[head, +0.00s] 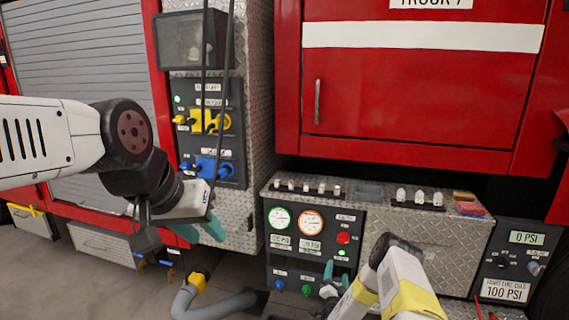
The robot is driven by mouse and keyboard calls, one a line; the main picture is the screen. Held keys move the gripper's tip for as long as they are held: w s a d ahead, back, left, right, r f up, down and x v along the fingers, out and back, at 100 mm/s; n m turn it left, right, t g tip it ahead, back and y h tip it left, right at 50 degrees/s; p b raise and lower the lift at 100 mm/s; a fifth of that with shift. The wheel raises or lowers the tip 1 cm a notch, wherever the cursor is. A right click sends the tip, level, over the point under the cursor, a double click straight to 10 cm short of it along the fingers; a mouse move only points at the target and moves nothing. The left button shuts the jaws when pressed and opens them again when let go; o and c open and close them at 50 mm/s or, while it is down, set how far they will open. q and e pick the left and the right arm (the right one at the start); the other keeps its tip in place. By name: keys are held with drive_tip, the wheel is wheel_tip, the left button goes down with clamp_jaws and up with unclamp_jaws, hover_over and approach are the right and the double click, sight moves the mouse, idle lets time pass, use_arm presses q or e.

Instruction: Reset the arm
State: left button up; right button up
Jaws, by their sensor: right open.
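My left arm comes in from the left, bent at its dark joint. Its left gripper (199,230) with teal fingers points down in front of the truck's side, left of the pump panel (350,250). I see nothing held in it, but its finger gap is unclear. My right arm comes up from the lower right with yellow bands. Its right gripper (336,277) with teal fingertips is open, low in front of the panel near the green knob (306,290). Whether it touches the panel is unclear, and its forearm hides the panel's lower right part.
A blue and yellow connector panel (208,130) is on the truck at upper left. A grey hose (215,303) with a yellow end lies below. A gauge box (515,262) reading 0 PSI and 100 PSI stands at right. Small fittings and cloths (468,205) lie on the ledge.

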drive_tip(key=w+a+r+n+g+y, duration=0.1)
drive_tip(key=w+r+n+y, duration=0.3)
drive_tip(key=r, duration=0.6)
drive_tip(key=w+a+r+n+g+y, duration=0.1)
drive_tip(key=w+a+r+n, duration=0.1)
drive_tip(key=w+r, duration=0.55)
drive_tip(key=s+a+r+n+g, duration=0.1)
drive_tip(key=s+r, duration=0.2)
drive_tip(key=r, duration=0.3)
drive_tip(key=s+r+n+g+y, duration=0.1)
drive_tip(key=s+r, duration=0.2)
drive_tip(key=r, duration=0.4)
drive_tip(key=s+a+r+n+g, duration=0.1)
drive_tip(key=s+r, duration=0.2)
drive_tip(key=r, duration=0.3)
drive_tip(key=s+r+n+g, duration=0.1)
drive_tip(key=s+r+g, duration=0.2)
drive_tip(key=s+r, duration=0.55)
drive_tip(key=s+a+r+n+g, duration=0.1)
drive_tip(key=s+g, duration=0.3)
drive_tip(key=s, duration=2.8)
drive_tip(key=shift+s+r+n+y, duration=0.3)
drive_tip(key=shift+r+n+y, duration=0.15)
drive_tip(key=shift+n, duration=0.25)
